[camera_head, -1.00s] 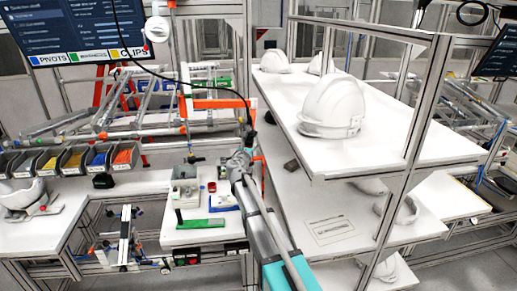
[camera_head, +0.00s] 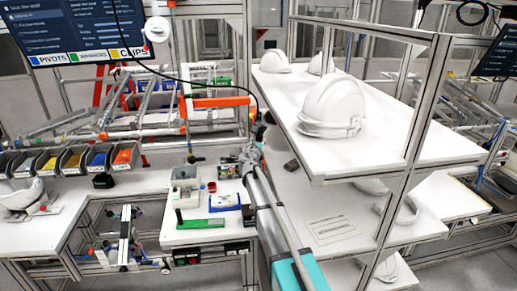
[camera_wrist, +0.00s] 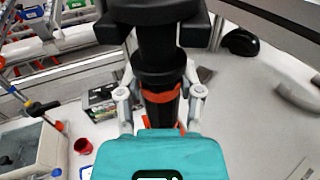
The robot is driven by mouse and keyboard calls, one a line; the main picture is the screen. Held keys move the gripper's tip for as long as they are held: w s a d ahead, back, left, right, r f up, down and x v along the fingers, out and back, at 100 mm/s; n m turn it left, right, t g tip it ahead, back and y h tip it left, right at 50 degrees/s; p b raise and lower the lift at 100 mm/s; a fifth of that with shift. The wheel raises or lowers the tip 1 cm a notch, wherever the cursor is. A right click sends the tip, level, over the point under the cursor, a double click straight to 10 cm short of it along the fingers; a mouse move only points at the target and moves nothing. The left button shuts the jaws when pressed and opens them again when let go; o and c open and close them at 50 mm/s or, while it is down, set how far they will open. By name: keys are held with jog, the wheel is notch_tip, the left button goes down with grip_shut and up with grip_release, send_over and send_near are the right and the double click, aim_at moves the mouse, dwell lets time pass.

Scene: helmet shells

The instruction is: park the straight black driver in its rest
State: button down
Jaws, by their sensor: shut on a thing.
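In the wrist view, the straight black driver (camera_wrist: 160,75) is a black cylinder with an orange band, standing between the pale fingers of my gripper (camera_wrist: 160,98). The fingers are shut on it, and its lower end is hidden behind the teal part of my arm. In the head view my gripper (camera_head: 250,152) is above the right edge of the small white bench (camera_head: 180,238), beside the shelf unit. The driver is too small there to make out clearly. I cannot identify its rest in either view.
The bench holds a pale bin (camera_head: 184,192), a red cup (camera_head: 212,187), a green block (camera_head: 202,223) and a dark box (camera_wrist: 105,100). White shelves (camera_head: 390,150) with helmet shells stand close on the right. A black cable (camera_head: 205,85) hangs overhead. A second driver (camera_wrist: 42,108) shows at left.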

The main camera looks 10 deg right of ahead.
jog(key=shift+c, duration=0.8)
grip_release()
jog(key=shift+o, duration=0.8)
jog(key=shift+s, duration=0.1)
jog(key=v, duration=1.1)
